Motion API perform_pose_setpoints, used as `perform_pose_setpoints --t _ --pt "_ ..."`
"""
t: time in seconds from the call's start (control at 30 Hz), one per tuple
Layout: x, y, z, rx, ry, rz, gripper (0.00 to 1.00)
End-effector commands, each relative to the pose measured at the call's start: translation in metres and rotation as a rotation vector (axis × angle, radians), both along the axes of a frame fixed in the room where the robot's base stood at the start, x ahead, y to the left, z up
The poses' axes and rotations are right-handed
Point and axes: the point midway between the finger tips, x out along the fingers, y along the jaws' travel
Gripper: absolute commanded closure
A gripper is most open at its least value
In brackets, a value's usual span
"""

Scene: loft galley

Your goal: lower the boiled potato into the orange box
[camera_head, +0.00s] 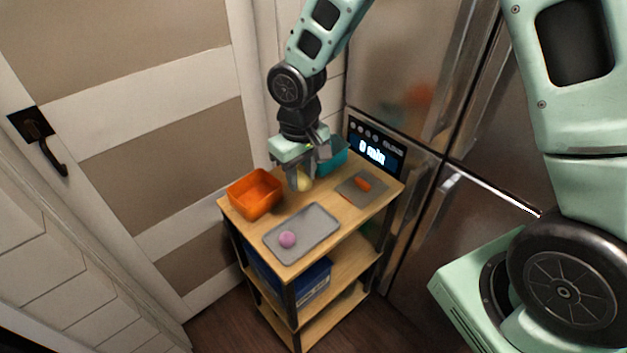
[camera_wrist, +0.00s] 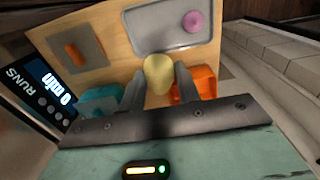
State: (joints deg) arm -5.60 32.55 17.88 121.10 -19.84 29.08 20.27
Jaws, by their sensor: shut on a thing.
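The boiled potato is a pale yellow lump (camera_wrist: 158,74) between my fingers; in the head view it (camera_head: 304,183) shows just below the fingertips. My gripper (camera_head: 301,184) is shut on it, over the back part of the wooden cart top. In the wrist view my gripper (camera_wrist: 159,82) has one finger on each side of the potato. The orange box (camera_head: 256,194) is open-topped and stands at the cart's left corner, left of my gripper in the head view. In the wrist view the orange box (camera_wrist: 204,82) is partly hidden behind a finger. I cannot tell the potato's height above the cart.
A grey tray (camera_head: 318,236) with a pink-purple round thing (camera_head: 287,239) lies at the front. A grey mat (camera_head: 349,192) bears an orange carrot-like piece (camera_head: 363,184). A teal box (camera_head: 334,158) and a display panel (camera_head: 376,149) stand behind. A blue bin (camera_head: 312,285) is on the shelf below.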

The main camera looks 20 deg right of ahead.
Motion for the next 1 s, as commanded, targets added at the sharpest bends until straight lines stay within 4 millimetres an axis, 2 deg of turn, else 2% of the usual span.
perform_pose_setpoints --t 0.07,0.3,0.7,1.0 --pt "0.009 0.012 0.013 0.002 -0.002 0.002 0.89" --pt "0.038 0.045 0.020 0.000 -0.001 0.002 0.89" --pt "0.081 0.095 -0.009 0.000 0.000 0.000 0.89" --pt "0.095 0.111 -0.021 0.000 0.000 -0.001 0.89"
